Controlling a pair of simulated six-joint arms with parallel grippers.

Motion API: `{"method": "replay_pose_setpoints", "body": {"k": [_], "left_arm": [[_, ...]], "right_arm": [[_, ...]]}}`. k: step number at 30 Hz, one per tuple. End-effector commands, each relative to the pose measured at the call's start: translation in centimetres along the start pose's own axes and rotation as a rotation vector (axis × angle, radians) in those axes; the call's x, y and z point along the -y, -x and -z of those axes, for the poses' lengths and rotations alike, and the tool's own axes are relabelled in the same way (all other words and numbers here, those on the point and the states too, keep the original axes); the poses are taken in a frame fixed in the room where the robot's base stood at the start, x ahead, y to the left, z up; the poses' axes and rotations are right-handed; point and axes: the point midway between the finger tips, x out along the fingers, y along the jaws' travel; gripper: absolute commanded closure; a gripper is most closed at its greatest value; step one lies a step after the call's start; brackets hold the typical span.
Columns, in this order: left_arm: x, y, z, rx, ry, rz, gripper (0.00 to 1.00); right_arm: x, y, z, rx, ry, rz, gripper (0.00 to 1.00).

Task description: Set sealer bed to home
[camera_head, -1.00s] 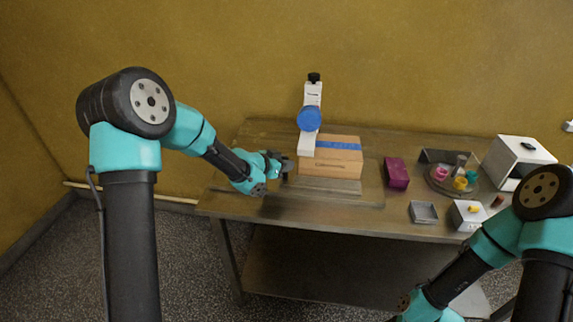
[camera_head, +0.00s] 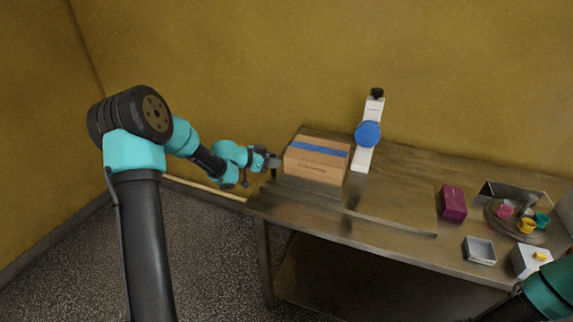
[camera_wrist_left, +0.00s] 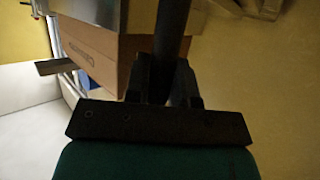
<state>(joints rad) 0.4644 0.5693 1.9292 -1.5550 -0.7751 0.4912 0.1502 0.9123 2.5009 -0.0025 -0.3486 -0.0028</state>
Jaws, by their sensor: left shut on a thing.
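The sealer is a white upright arm (camera_head: 374,110) with a blue disc (camera_head: 368,134) at the back of the table. A brown carton (camera_head: 315,165) with blue tape along its top rests on the sealer bed (camera_head: 312,188), left of the upright, near the table's left end. My left gripper (camera_head: 272,164) is at the carton's left side, shut on a dark upright handle (camera_wrist_left: 172,30), which runs up between the fingers (camera_wrist_left: 163,82) in the left wrist view. The carton (camera_wrist_left: 95,50) also shows there, beyond the handle. My right gripper is out of view.
A metal strip (camera_head: 390,222) runs along the table front. The table between upright and maroon box is clear.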

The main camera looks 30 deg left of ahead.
Motion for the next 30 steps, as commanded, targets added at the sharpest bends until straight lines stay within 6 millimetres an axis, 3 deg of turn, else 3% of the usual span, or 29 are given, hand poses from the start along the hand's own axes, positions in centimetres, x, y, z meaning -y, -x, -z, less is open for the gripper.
{"method": "replay_pose_setpoints", "body": {"k": [15, 16, 21, 24, 30], "left_arm": [[1.02, 0.87, -0.31, -0.001, 0.002, 0.006, 1.0], [1.04, 0.88, -0.31, -0.001, 0.002, 0.007, 0.75], [0.96, 0.83, -0.3, -0.001, 0.002, 0.005, 0.59], [0.9, 0.78, -0.28, -0.001, 0.001, 0.003, 0.52], [0.83, 0.75, -0.28, -0.001, 0.0, 0.001, 0.52]], "right_arm": [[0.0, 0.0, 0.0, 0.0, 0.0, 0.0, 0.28], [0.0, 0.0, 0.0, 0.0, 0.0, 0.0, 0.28], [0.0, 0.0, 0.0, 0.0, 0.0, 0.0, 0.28], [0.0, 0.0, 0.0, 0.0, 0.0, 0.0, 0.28], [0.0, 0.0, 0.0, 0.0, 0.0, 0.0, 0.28]]}}
